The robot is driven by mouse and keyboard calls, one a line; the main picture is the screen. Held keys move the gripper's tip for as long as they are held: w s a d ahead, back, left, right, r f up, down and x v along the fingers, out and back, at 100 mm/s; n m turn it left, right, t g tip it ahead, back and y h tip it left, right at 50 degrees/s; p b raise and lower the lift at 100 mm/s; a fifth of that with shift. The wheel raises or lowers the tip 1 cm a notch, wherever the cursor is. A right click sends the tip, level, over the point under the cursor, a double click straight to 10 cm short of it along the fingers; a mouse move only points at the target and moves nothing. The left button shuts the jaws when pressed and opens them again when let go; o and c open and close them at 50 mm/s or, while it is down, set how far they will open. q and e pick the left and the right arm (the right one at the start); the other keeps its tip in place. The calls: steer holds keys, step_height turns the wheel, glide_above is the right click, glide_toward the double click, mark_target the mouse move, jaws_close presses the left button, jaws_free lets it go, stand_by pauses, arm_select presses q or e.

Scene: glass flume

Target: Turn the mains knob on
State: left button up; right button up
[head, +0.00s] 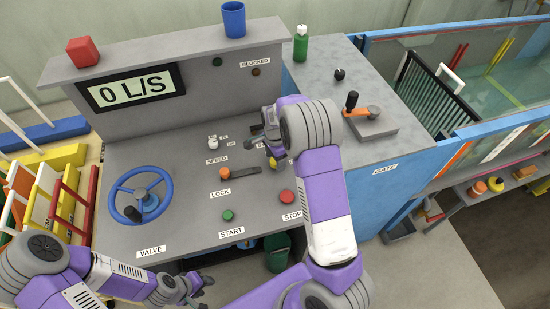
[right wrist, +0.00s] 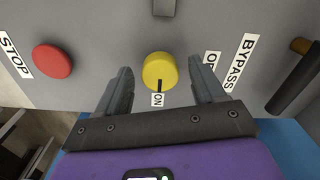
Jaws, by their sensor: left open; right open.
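The yellow mains knob (right wrist: 159,70) shows in the right wrist view on the grey panel. Its dark mark is at the edge beside the ON label (right wrist: 157,100). A second label (right wrist: 212,62), partly hidden by a finger, seems to read OFF. My right gripper (right wrist: 160,76) is open, with one finger on each side of the knob and a gap on both sides. In the head view my right gripper (head: 270,150) is over the console and mostly hides the knob. My left gripper (head: 203,282) is open and empty below the console's front edge.
The red stop button (right wrist: 52,61) is left of the knob, and a dark lever (right wrist: 295,78) by BYPASS is to the right.

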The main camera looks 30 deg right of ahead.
steer(key=shift+r, duration=0.15)
step_height(320, 180, up, 7)
steer(key=shift+r+p, duration=0.15)
steer(key=shift+p, duration=0.3)
